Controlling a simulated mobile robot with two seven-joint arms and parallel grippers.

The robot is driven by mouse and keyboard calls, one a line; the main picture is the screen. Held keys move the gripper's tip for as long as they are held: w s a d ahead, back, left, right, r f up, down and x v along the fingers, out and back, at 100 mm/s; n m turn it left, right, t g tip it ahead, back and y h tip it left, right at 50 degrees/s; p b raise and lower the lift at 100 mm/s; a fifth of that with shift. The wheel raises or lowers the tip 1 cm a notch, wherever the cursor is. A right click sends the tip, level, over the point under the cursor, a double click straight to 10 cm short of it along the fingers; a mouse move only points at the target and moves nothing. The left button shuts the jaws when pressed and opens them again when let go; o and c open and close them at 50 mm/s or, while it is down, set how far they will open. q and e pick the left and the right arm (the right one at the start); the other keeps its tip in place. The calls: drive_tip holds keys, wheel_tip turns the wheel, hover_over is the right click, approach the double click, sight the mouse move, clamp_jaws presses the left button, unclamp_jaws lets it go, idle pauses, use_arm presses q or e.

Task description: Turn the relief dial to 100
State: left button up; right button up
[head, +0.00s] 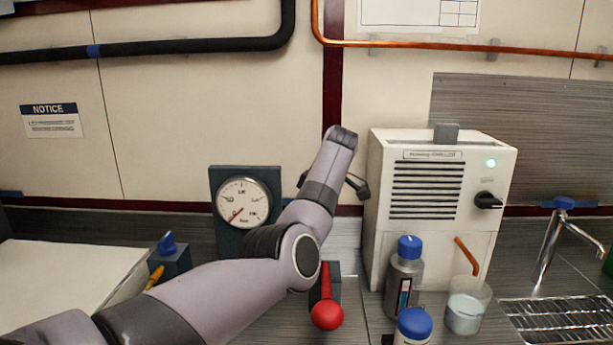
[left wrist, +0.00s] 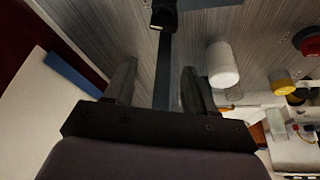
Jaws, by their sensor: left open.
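No dial marked relief can be read in either view. A round gauge (head: 243,202) on a dark plate stands left of my arm, its red needle pointing lower left. A black knob (head: 487,200) sits on the front of the white unit (head: 380,215) at the right. My left gripper (head: 333,184) is between gauge and unit, mostly hidden behind my wrist, with dark fingers showing on both sides. In the left wrist view its fingers (left wrist: 160,68) are apart, with nothing held; a dark strip runs behind the gap. My right gripper is out of view.
A red ball-ended lever (head: 326,312) stands below my arm. A blue-handled valve (head: 167,243) is at the left. Blue-capped bottles (head: 404,275) and a beaker (head: 467,306) stand before the unit. A tap (head: 550,240) is at the right.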

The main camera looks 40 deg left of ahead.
use_arm(q)
wheel_tip(320, 180, up, 11)
drive_tip(key=p, duration=0.1)
drive_tip(key=shift+r+p, duration=0.15)
drive_tip(key=shift+p, duration=0.25)
